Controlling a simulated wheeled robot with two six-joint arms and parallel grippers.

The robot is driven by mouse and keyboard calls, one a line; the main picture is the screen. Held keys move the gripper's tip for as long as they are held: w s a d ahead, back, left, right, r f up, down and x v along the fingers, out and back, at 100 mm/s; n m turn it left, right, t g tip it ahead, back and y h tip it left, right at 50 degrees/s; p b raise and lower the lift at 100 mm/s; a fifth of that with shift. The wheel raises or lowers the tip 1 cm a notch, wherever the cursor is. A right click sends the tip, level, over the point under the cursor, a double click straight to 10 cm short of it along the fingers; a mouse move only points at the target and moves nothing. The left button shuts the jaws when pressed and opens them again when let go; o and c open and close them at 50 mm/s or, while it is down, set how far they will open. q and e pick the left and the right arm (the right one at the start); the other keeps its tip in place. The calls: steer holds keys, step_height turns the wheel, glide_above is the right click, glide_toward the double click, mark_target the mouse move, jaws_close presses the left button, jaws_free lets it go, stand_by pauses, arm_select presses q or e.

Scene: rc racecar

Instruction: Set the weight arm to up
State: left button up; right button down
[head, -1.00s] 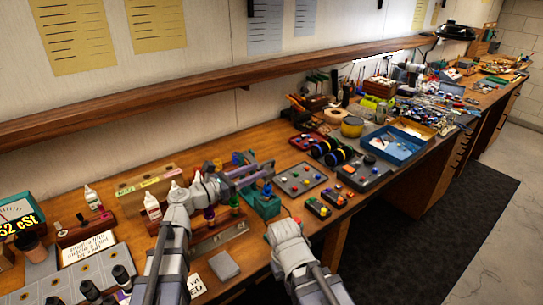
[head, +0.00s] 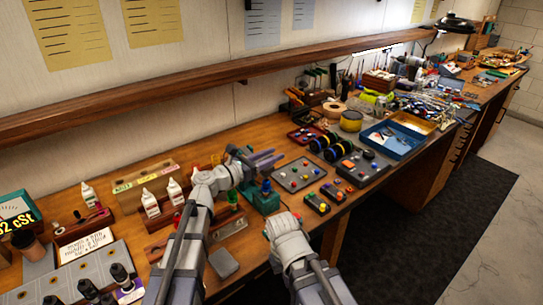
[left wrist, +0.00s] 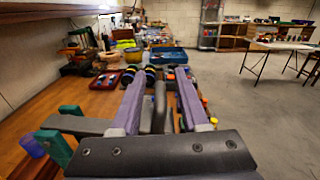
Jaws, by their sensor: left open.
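A teal device (head: 262,201) stands on the bench, partly hidden behind my left gripper in the head view. My left gripper (head: 279,158) is open, its two purple-grey fingers reaching over the device's top toward the right. In the left wrist view the open fingers (left wrist: 159,80) point along the bench. A dark grey bar (left wrist: 159,108) shows between them, apart from the finger tips; I cannot tell for sure that it is the weight arm. Teal parts (left wrist: 57,148) and a grey block show at lower left. My right gripper does not show; only its arm is seen.
A grey button panel (head: 299,174) and small button boxes lie right of the device. White bottles (head: 150,204) stand in a rack at left. Black-and-yellow rolls, a blue tray (head: 392,141) and many tools crowd the far bench. A wooden shelf (head: 150,94) runs above.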

arm_select(q)
jaws_close()
stand_by(0.4)
stand_by(1.1)
